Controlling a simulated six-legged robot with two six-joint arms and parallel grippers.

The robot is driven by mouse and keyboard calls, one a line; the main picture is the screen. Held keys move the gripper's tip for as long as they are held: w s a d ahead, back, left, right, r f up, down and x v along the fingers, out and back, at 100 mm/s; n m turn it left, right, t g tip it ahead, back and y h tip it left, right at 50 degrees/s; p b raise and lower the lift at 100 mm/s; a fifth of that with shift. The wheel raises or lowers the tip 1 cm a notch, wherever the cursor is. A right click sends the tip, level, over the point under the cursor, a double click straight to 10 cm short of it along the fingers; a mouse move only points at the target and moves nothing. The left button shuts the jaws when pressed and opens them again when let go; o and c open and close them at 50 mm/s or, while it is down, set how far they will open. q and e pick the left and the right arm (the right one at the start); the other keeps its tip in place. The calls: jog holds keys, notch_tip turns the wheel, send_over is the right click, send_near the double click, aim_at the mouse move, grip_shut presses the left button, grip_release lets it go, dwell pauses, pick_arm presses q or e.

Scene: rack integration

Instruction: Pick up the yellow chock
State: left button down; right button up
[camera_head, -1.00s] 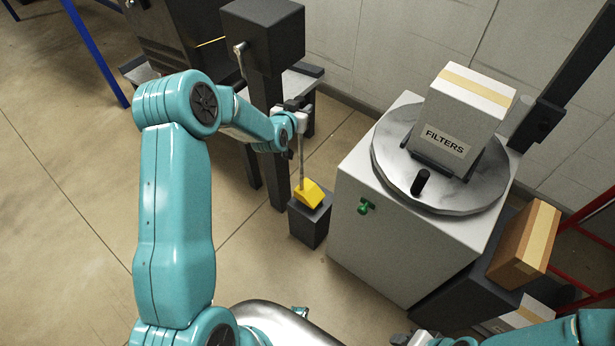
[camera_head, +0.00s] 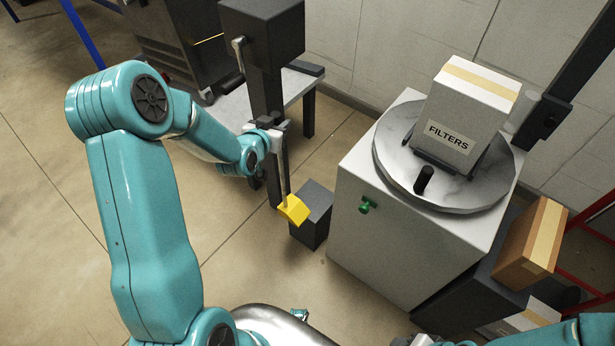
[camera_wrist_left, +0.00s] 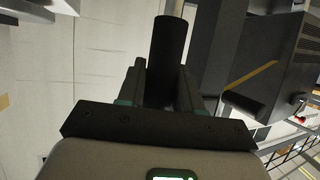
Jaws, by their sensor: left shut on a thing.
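The yellow chock (camera_head: 294,210) hangs at the lower end of a thin grey rod (camera_head: 285,172). My left gripper (camera_head: 276,136) is shut on the dark handle at the top of that rod. In the left wrist view the dark round handle (camera_wrist_left: 167,60) stands between the two fingers (camera_wrist_left: 160,85); the chock itself is hidden there. In the head view the chock appears beside the dark block (camera_head: 313,222), overlapping its left upper edge. My right arm shows only at the bottom right edge, and its jaws cannot be made out.
A grey cabinet (camera_head: 365,255) with a turntable (camera_head: 395,155) and a FILTERS box (camera_head: 465,105) stands right of the block. A dark post machine (camera_head: 262,40) and a light table (camera_head: 225,115) stand behind my left gripper. Open floor (camera_head: 240,255) lies left of the block.

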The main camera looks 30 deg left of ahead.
pick_arm(q)
jog(key=s+b, duration=0.3)
jog(key=s, duration=0.7)
jog(key=shift+s+a+r, duration=0.15)
jog(key=shift+s+a, duration=0.15)
jog(key=shift+a, duration=0.15)
dwell(0.4)
